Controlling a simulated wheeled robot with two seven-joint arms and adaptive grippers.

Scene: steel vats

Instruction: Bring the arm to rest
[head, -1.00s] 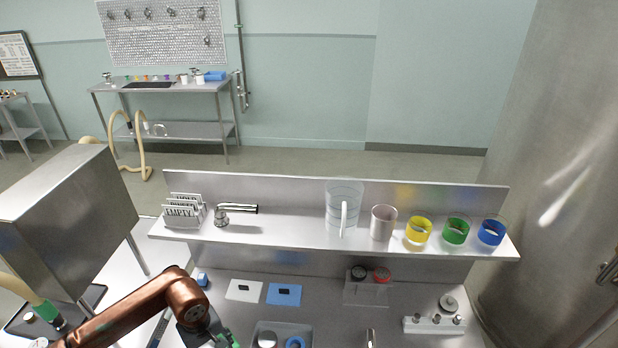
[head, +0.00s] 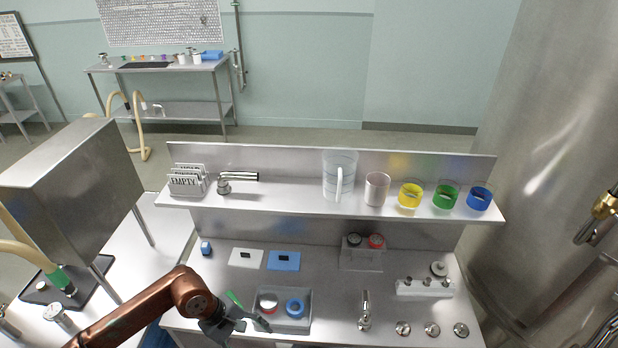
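My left arm, copper-coloured, comes in from the lower left. Its grey gripper (head: 248,311) is in front of the left side of a grey tray (head: 308,322) on the lower worktop. Two fingers show spread apart, one with a green strip, and nothing is seen between them. Whether the gripper touches the tray cannot be told. My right gripper is not in view.
A shelf (head: 290,200) holds sign cards, a tap, a clear jug and several cups. The worktop (head: 330,280) carries white and blue plates, a small rack, a tap and knobs. A steel box (head: 70,175) stands left. A large vat (head: 540,150) stands right.

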